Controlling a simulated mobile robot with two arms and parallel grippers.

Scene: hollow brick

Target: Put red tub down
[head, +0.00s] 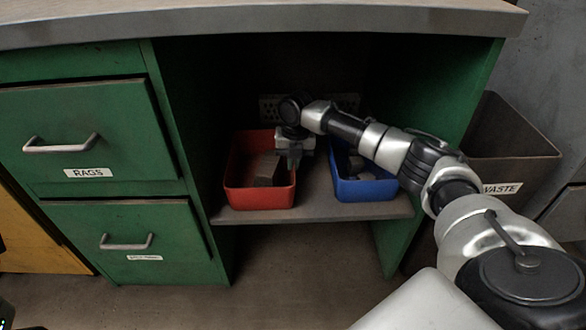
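The red tub (260,199) is upright on the shelf inside the open bay of the green bench, at the left side of the bay. Grey block-like things (264,170) lie in it. My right gripper (291,163) points down at the tub's right rim, toward the back. Its fingertips are too small and dark to show whether they grip the rim or stand apart from it. My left gripper is not in view.
A blue tub (366,190) stands on the same shelf (318,208), right of the red one, with a narrow gap between them. My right forearm passes above it. The bench top (250,22) overhangs the bay. Green drawers (85,130) are on the left, and a waste bin (510,150) is on the right.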

